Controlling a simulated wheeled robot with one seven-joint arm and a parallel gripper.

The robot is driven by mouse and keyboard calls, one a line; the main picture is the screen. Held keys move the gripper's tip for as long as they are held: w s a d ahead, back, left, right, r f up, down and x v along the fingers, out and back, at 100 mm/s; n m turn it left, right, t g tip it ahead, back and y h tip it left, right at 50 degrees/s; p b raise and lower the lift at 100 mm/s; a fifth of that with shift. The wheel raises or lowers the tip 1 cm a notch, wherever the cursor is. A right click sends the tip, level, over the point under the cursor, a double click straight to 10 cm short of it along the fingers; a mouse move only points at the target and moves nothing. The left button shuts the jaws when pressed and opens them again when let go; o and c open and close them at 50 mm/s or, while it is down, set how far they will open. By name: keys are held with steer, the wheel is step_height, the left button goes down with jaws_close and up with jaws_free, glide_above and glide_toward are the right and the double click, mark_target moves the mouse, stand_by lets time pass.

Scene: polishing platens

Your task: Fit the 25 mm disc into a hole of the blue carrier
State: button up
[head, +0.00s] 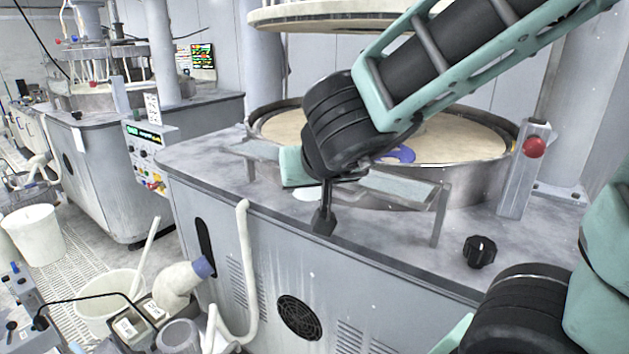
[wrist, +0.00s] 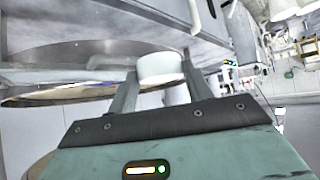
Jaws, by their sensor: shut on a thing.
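My gripper (wrist: 161,78) shows from close up in the wrist view, with its two grey fingers on either side of a short white round piece. This piece, which I take for the 25 mm disc (wrist: 160,66), sits between the fingertips. The blue carrier (head: 402,155) lies on the pale platen behind my wrist. Only a part of it shows, and its holes cannot be made out.
The round platen (head: 465,138) has a raised metal rim. A grey shelf (head: 400,188) stands before it, and a pale round patch (head: 306,194) lies near my gripper. A red button post (head: 534,147) and a black knob (head: 480,250) are at right. An upper plate (head: 310,15) hangs above.

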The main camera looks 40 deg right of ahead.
steer(key=shift+s+a, duration=0.1)
steer(key=shift+s, duration=0.05)
steer(key=shift+w+d, duration=0.6)
steer(key=shift+d, duration=0.35)
steer(key=shift+w+d+p, duration=0.15)
steer(key=shift+w+d, duration=0.95)
steer(key=shift+d, duration=0.55)
steer(key=shift+w+d+p, duration=0.2)
steer(key=shift+w+d, duration=0.9)
steer(key=shift+d, duration=0.55)
steer(key=shift+w+d+p, duration=0.15)
steer(key=shift+w+d, duration=0.95)
steer(key=shift+d, duration=0.55)
steer(key=w+d+f+b, duration=0.1)
steer(key=w+d+b, duration=0.1)
steer(key=w+d, duration=0.2)
steer(key=w+d+f+b, duration=0.1)
steer(key=w+d, duration=0.3)
steer(key=d, duration=0.4)
steer(key=w+d+f+b, duration=0.2)
steer(key=w+d+b, duration=0.1)
steer(key=d, duration=0.3)
steer(key=shift+w+d, duration=0.2)
steer(key=shift+w, duration=0.4)
step_height(320, 180, down, 2)
steer(key=b, duration=0.3)
steer(key=shift+f, duration=0.25)
steer(key=shift+f+b, duration=0.6)
steer(key=shift+b, duration=0.1)
